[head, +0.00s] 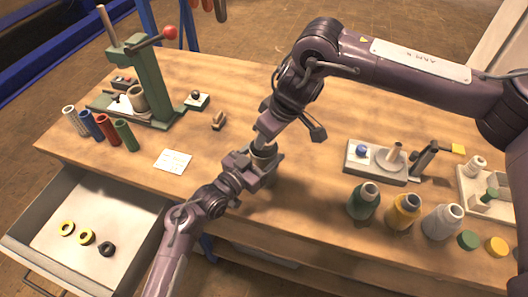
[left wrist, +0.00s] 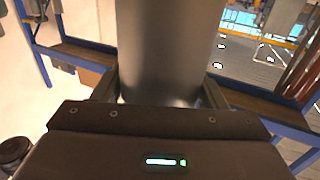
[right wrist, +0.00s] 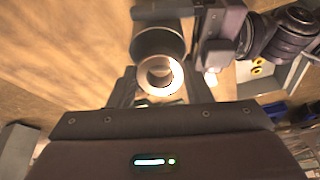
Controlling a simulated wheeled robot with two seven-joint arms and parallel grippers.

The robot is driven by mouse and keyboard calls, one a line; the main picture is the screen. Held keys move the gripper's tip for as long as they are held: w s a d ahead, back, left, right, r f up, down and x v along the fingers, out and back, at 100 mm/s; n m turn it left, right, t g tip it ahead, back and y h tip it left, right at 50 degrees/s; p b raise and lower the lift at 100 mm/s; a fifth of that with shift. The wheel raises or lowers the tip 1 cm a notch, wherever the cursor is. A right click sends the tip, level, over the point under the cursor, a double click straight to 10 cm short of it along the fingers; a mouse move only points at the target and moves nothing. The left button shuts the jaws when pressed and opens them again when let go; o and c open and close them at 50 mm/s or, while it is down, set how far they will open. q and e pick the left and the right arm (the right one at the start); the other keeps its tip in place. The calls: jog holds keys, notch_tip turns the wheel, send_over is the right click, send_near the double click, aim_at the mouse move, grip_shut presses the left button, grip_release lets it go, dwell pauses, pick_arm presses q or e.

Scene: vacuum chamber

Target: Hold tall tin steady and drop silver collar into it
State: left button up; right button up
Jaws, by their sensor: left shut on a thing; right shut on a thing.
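The tall tin (head: 263,161) is a grey cylinder near the middle of the bench's front part. My left gripper (head: 256,168) is shut around it from the side. The tin (left wrist: 160,50) fills the middle of the left wrist view between the fingers. The silver collar (right wrist: 160,76) is a bright ring between the fingertips of my right gripper (right wrist: 160,88), which is shut on it. In the right wrist view the tin (right wrist: 157,41) is just beyond the collar. In the head view my right gripper points down over the tin's mouth and largely hides the collar.
An open drawer (head: 60,222) at the front left holds yellow and black rings. A green press (head: 152,85) and several coloured tubes stand at the left. A grey fixture (head: 375,165), several bottles and a white tray (head: 500,205) stand at the right. A paper card (head: 173,160) lies left of the tin.

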jog(key=o, duration=1.2)
jog(key=v, duration=1.2)
jog(key=shift+r, duration=0.1)
pick_arm(q)
jog(key=o, duration=1.1)
